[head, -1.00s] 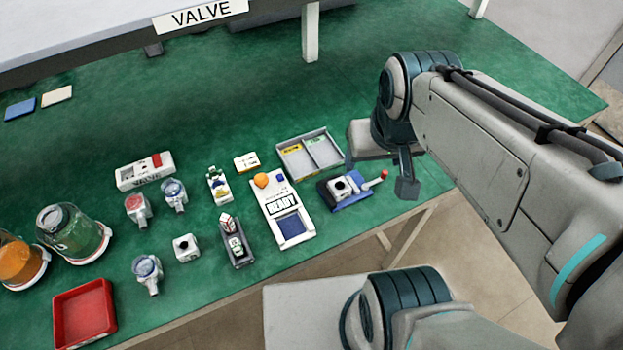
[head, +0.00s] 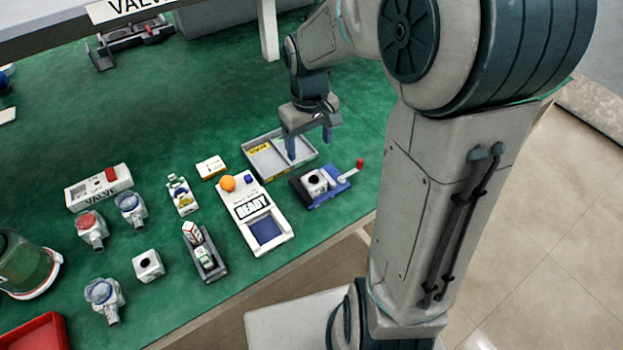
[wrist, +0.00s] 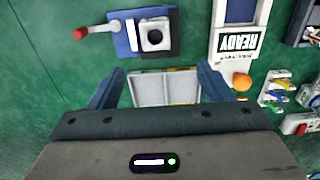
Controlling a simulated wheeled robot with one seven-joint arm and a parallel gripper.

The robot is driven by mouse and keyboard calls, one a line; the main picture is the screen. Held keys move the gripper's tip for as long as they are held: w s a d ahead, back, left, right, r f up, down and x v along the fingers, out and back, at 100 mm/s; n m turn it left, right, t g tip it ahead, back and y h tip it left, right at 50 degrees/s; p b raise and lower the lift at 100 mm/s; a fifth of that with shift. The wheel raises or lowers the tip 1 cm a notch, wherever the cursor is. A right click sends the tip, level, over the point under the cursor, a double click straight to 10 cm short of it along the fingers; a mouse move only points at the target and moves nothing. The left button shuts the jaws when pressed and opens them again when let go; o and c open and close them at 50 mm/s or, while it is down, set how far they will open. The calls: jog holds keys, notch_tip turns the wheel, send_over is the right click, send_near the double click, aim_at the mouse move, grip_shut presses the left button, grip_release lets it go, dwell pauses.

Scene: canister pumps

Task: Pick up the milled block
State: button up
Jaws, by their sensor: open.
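A whitish block with a round dark hole (head: 315,182) sits in a blue vise (head: 337,190) with a red-knobbed handle. In the wrist view this block (wrist: 154,36) is at top centre, in the vise (wrist: 122,40), beyond my fingertips. A similar pale block with a hole (head: 148,265) stands loose on the green table; I cannot tell from looks alone which is the milled block. My gripper (head: 309,143) is open and empty, pointing down above the grey two-part tray (head: 265,177), behind the vise. Its blue fingers (wrist: 162,72) frame the tray in the wrist view.
The white READY device (head: 255,210) with an orange ball or knob stands left of the vise. Valves, a VALVE box (head: 98,190), a small grey holder (head: 205,255) and a red tray (head: 38,335) lie farther left. The green table behind is largely clear.

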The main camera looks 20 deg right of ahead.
send_over(314, 176)
jog(key=s+a, duration=0.2)
jog(key=f, duration=0.7)
jog(key=shift+w+d, duration=0.25)
jog(key=shift+s+d+f, duration=0.1)
jog(key=shift+d+f, duration=0.15)
jog(key=shift+f, duration=1.1)
jog(key=shift+d+f, duration=0.2)
jog(key=shift+f, duration=1.15)
jog(key=c, duration=1.3)
